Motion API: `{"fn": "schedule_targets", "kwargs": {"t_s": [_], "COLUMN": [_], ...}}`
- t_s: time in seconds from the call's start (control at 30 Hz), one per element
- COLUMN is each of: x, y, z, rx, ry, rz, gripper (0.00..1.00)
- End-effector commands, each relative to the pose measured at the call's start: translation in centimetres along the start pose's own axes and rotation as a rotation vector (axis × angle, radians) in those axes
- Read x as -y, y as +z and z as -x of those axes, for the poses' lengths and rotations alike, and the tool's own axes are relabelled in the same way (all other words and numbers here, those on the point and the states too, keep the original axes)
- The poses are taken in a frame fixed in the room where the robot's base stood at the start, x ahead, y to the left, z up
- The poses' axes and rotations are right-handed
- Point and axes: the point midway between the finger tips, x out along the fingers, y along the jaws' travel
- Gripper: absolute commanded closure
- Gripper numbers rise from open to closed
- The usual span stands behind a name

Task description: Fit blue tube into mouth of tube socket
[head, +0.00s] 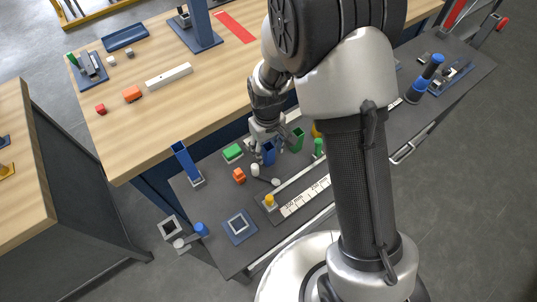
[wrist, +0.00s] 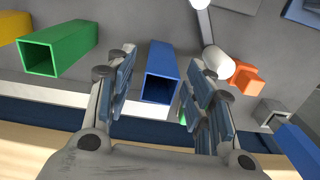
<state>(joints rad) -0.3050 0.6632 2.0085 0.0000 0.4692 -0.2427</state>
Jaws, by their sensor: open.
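A square blue tube (wrist: 160,60) shows between the two fingers of my open gripper (wrist: 163,66) in the wrist view, its hollow end facing the camera. Gaps show on both sides of it. In the head view this blue tube (head: 269,154) is on the dark bench, partly hidden by my gripper (head: 266,146). I cannot tell whether that tube is inside the socket.
A green tube (wrist: 60,47) and a yellow tube (wrist: 12,25) stand left of the blue one. A white cylinder (wrist: 217,64) and an orange piece (wrist: 246,79) lie to its right. A blue plate with a square frame (head: 239,226) is near the bench's front left.

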Motion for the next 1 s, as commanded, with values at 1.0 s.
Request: {"fn": "schedule_targets", "kwargs": {"t_s": [1.0], "x": [-0.2], "y": [0.3], "z": [-5.0], "rx": [0.000], "ry": [0.000], "rz": [0.000], "gripper": [0.77]}}
